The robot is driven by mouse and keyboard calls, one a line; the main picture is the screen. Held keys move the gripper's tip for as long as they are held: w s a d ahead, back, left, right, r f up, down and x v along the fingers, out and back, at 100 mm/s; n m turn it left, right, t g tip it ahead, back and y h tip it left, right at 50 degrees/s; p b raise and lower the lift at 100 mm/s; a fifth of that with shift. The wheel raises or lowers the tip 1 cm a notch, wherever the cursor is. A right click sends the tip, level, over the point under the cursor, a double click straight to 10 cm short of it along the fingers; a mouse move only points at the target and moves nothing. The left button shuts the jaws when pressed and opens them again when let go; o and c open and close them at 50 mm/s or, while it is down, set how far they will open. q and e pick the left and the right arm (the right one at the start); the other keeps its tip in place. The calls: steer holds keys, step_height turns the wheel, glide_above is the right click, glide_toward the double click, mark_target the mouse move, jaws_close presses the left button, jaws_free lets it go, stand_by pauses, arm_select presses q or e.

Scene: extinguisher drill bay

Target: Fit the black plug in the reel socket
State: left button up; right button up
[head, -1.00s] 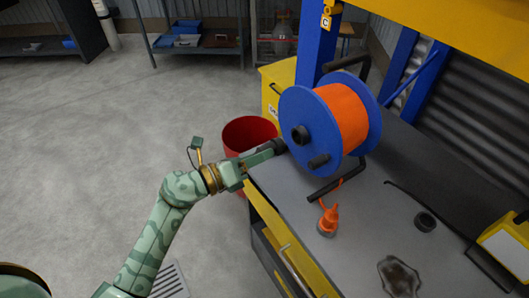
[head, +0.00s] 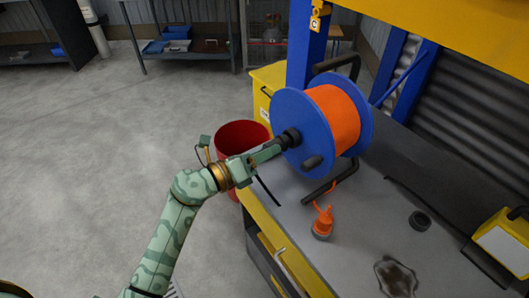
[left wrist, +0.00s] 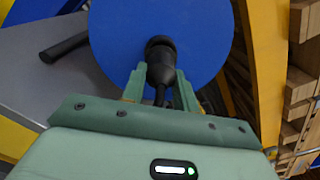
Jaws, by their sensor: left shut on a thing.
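My left gripper (head: 272,150) is shut on the black plug (left wrist: 161,74), which points at the reel hub. The blue reel (head: 290,105), wound with orange cable (head: 335,118), stands on the bench. Its black round socket (head: 291,137) is at the middle of the near flange; it also shows in the left wrist view (left wrist: 160,43). The plug's front end meets the socket in line; I cannot tell how deep it sits. A black cord (head: 268,190) hangs below the gripper. My right gripper is not in view.
An orange connector (head: 323,222) and a black ring (head: 420,221) are on the grey bench (head: 350,235). A red bin (head: 232,135) stands behind my left arm.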

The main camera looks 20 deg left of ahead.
arm_select(q)
steer(key=shift+x, duration=0.9)
stand_by(0.9)
steer(key=o, duration=1.2)
steer(key=shift+w+d, duration=0.1)
steer(key=shift+c, duration=0.2)
steer(key=p+v, duration=0.1)
steer(key=v, duration=0.8)
steer(key=shift+p, duration=0.35)
